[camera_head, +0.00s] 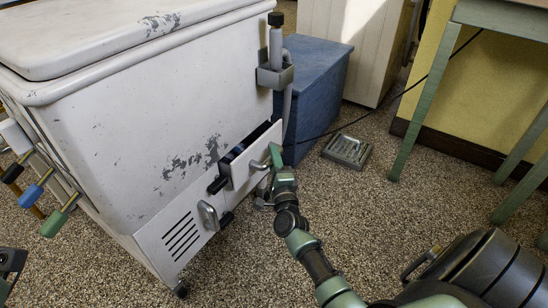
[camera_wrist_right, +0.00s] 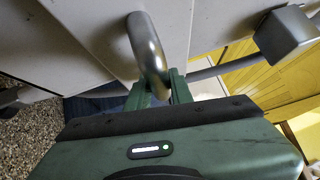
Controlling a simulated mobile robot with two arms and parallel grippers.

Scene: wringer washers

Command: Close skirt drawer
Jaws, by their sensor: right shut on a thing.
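The skirt drawer (camera_head: 240,173) is low on the side of the white, chipped washer (camera_head: 130,130). It stands partly open, with a dark gap showing behind the top of its front. My right gripper (camera_head: 275,155) is at the drawer front, shut on the drawer's metal handle (camera_head: 258,165). In the right wrist view, the curved grey handle (camera_wrist_right: 147,50) sits between the green fingers (camera_wrist_right: 158,88). A dark piece at the lower left edge of the head view seems to be part of my left gripper (camera_head: 10,264); its fingers cannot be made out.
A vented panel (camera_head: 182,238) with another handle (camera_head: 208,216) sits left of the drawer. Colored levers (camera_head: 32,195) stick out at the washer's left. A blue box (camera_head: 315,85) stands behind. A small metal tray (camera_head: 347,150) lies on the speckled floor, and a green-legged table (camera_head: 425,100) stands right.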

